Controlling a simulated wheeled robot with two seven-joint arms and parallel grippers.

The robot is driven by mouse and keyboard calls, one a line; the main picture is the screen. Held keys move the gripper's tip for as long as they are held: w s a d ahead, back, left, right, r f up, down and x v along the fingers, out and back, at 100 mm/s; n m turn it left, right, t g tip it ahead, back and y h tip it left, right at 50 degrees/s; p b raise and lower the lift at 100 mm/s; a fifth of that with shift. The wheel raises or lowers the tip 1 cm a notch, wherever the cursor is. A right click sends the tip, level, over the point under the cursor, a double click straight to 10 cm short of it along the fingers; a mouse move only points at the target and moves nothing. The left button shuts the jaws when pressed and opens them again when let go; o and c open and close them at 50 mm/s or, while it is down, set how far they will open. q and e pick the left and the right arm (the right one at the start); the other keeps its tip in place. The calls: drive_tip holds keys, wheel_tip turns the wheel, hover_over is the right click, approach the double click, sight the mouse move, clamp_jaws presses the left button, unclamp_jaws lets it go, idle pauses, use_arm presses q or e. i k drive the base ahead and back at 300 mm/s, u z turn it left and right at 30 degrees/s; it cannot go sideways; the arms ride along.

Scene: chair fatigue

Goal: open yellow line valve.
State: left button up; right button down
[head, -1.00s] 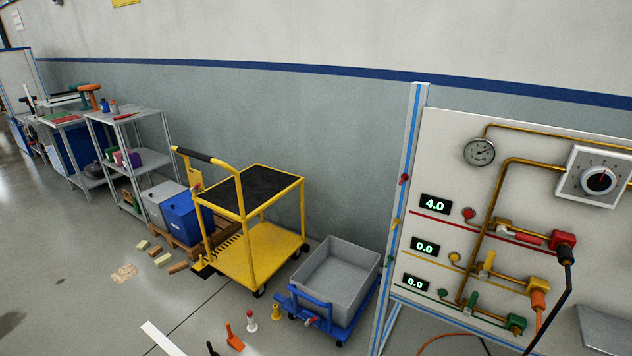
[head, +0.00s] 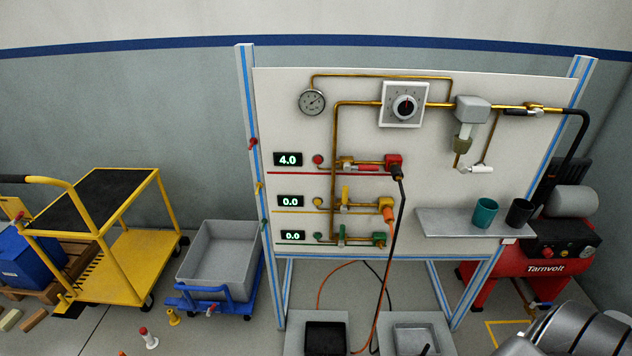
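The yellow line valve (head: 345,194) is on the white panel, on the middle of three branch lines. Its yellow handle stands upright, across the pipe. The display (head: 291,202) on that line reads 0.0. An orange connector (head: 389,213) with an orange hose is at the line's right end. Above it, the red line's display (head: 288,159) reads 4.0 and its red valve handle (head: 366,169) lies along the pipe. Below, the green valve handle (head: 341,236) stands upright, with its display (head: 292,236) at 0.0. Neither gripper shows in the head view.
A grey shelf (head: 455,222) with two cups juts from the panel's lower right. A red compressor (head: 545,262) stands at the right. A grey bin on a blue dolly (head: 225,250) and a yellow cart (head: 130,262) stand at the left. Two trays are below the panel.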

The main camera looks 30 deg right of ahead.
sight(345, 192)
drive_tip(key=z, duration=1.05)
drive_tip(key=k, duration=0.35)
drive_tip(key=u, duration=1.2)
